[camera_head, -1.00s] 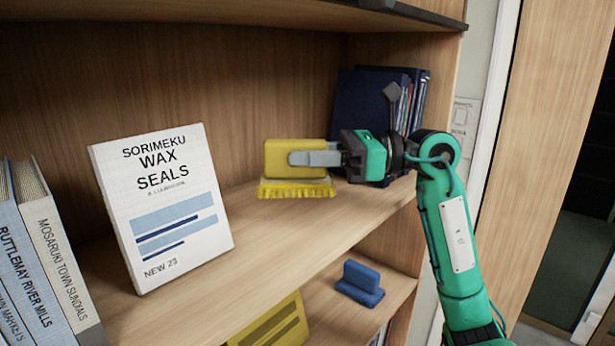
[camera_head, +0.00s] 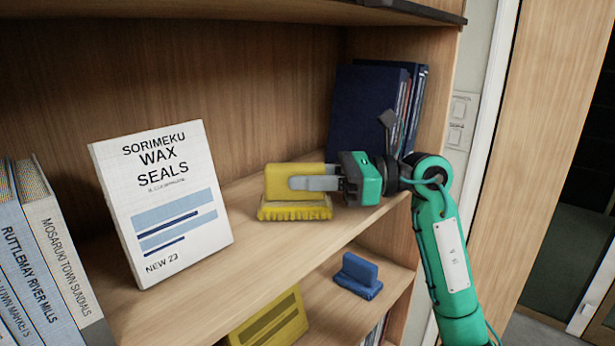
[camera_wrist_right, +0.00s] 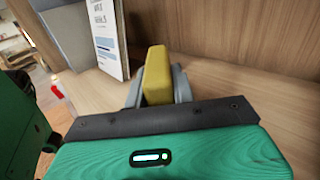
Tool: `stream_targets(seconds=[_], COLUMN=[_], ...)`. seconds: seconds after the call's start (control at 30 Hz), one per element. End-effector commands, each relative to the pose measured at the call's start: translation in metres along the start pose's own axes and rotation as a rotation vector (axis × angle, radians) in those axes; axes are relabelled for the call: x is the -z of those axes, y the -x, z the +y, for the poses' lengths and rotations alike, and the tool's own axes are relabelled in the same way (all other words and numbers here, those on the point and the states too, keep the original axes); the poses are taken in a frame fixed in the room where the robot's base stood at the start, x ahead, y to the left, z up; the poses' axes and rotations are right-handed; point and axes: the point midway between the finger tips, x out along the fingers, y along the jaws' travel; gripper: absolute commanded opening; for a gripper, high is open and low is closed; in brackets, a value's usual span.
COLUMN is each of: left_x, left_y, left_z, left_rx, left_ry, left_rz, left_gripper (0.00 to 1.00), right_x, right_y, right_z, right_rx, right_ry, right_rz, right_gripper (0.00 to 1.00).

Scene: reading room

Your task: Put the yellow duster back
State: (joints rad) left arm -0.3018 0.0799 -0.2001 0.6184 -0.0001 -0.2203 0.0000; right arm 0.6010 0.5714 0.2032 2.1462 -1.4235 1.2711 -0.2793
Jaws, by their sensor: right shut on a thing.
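The yellow duster (camera_head: 295,211) has a block-shaped handle and a fringed lower edge. It is upright at the upper shelf (camera_head: 235,262), to the right of the white "Wax Seals" book. My right gripper (camera_head: 305,183) is shut on the duster's handle, coming in from the right. The fringe is at or just above the shelf board; I cannot tell whether it touches. In the right wrist view the duster (camera_wrist_right: 157,75) stands between the two grey fingers. My left gripper is not in view.
The white book (camera_head: 165,200) stands to the left, with more books (camera_head: 55,250) at the far left. Dark blue folders (camera_head: 365,110) stand behind my right gripper. A blue object (camera_head: 358,276) and a yellow object (camera_head: 270,320) are on the lower shelf. Shelf board between book and duster is clear.

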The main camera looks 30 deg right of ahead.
Motion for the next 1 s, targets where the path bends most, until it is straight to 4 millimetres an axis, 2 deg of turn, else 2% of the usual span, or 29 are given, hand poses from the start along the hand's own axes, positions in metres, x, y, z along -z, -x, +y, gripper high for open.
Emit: stream_targets(seconds=[0.03,0.13,0.4,0.53,0.63,1.0], left_x=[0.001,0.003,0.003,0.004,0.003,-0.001], left_y=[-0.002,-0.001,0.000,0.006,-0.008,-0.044], left_z=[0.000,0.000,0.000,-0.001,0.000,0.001], left_rx=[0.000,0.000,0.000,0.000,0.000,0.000], left_ry=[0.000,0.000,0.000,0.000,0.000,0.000], left_rz=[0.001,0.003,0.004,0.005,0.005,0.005], left_gripper=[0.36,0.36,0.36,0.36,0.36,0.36], right_x=[0.001,0.001,0.000,-0.006,0.002,0.002], right_y=[0.000,0.000,0.000,0.000,0.016,0.094], right_z=[0.000,0.000,0.000,0.000,-0.001,-0.001], right_rx=[0.000,0.000,0.000,0.000,0.004,0.003], right_ry=[0.000,0.000,0.000,0.000,0.000,0.001], right_rz=[0.000,0.000,0.000,-0.001,0.001,0.001], right_gripper=[0.29,0.47,0.47,0.47,0.47,0.47])
